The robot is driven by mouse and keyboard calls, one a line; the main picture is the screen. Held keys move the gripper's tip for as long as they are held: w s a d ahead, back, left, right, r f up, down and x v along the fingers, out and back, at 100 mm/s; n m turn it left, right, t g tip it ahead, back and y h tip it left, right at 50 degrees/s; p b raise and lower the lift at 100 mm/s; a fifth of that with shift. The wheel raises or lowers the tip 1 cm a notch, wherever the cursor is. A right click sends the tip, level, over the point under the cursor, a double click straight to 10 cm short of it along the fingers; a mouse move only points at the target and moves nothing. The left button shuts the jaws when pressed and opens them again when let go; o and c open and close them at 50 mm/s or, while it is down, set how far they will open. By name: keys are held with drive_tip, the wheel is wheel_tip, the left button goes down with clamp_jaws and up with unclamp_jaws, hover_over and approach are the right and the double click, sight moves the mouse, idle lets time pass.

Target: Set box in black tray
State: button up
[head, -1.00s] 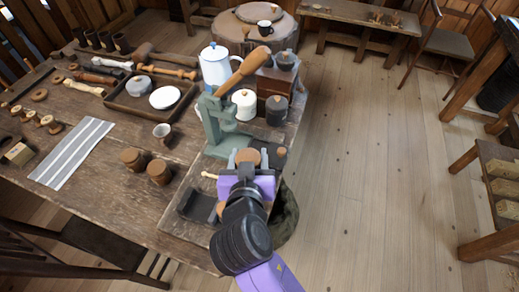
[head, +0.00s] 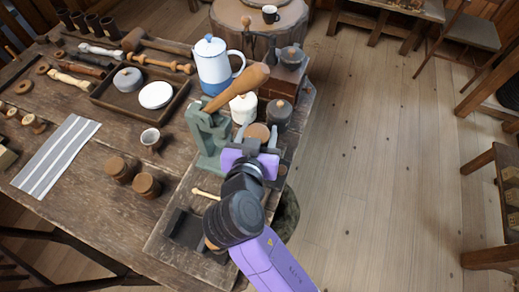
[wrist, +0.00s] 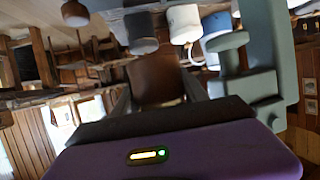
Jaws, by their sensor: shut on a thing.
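My gripper (head: 256,140) is shut on a brown round-topped wooden box (head: 257,131), held just right of the green press. In the wrist view the box (wrist: 155,78) shows as a brown shape between the two fingers. My wrist hides its lower part in the head view, so I cannot tell its clearance above the table. A small black tray (head: 184,228) lies on the near edge of the workbench, to the lower left of my gripper. It looks empty, and my arm is close to its right side.
The green press (head: 208,140) with a wooden handle stands left of my gripper. A white jar (head: 243,107), a dark jar (head: 278,114) and a kettle (head: 213,66) stand behind. Two wooden pots (head: 146,185) and a pale peg (head: 205,194) are left of my arm.

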wheel_tip(320, 180, down, 9)
drive_tip(key=shift+r, duration=0.2)
drive_tip(key=shift+f, duration=0.15)
drive_tip(key=o, duration=1.4)
drive_tip(key=shift+r, duration=0.2)
drive_tip(key=shift+s+a, duration=0.1)
drive_tip(key=shift+s, duration=0.3)
drive_tip(key=b+v, duration=0.1)
drive_tip(key=v, duration=1)
drive_tip(key=shift+r, duration=0.2)
